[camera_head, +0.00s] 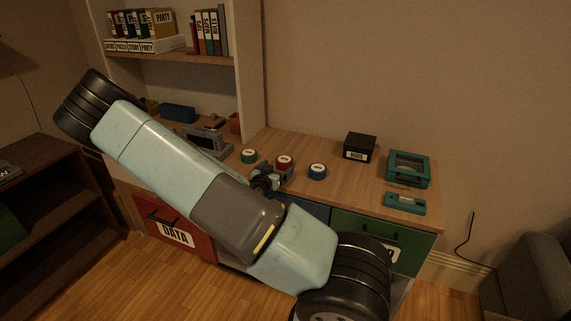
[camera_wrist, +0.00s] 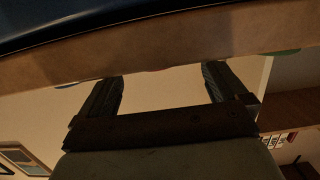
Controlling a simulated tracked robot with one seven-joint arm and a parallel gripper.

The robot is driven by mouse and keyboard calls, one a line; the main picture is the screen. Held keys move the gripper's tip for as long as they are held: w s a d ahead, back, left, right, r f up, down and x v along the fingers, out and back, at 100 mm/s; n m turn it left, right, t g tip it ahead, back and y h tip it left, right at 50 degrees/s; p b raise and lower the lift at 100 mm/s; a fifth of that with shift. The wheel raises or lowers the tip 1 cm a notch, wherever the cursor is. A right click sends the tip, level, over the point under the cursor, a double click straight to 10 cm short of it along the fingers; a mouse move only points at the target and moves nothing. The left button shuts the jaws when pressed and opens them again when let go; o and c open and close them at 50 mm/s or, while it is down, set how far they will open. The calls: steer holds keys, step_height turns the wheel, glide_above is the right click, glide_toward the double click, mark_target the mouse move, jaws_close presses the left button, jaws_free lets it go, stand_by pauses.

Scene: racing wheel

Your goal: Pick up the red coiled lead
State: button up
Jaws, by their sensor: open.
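The red coiled lead (camera_head: 285,160) is a round red coil with a pale label on top, lying on the wooden cabinet top in the head view. My gripper (camera_head: 275,176) is just in front of it, near the cabinet's front edge, and partly covers its near side. In the wrist view my gripper (camera_wrist: 161,75) has its two dark fingers wide apart with nothing between them. The red lead cannot be made out clearly there; the board edge (camera_wrist: 190,48) hides most of the top.
A green coil (camera_head: 249,156) lies left of the red one and a blue coil (camera_head: 318,171) right of it. A black box (camera_head: 360,147), a teal case (camera_head: 408,169) and a teal device (camera_head: 405,203) stand further right. A grey device (camera_head: 205,141) is at left.

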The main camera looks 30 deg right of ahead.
mark_target(281, 164)
steer(key=shift+x, duration=2.65)
steer(key=shift+s+d+r, duration=0.1)
steer(key=c, duration=1.2)
steer(key=shift+o, duration=0.2)
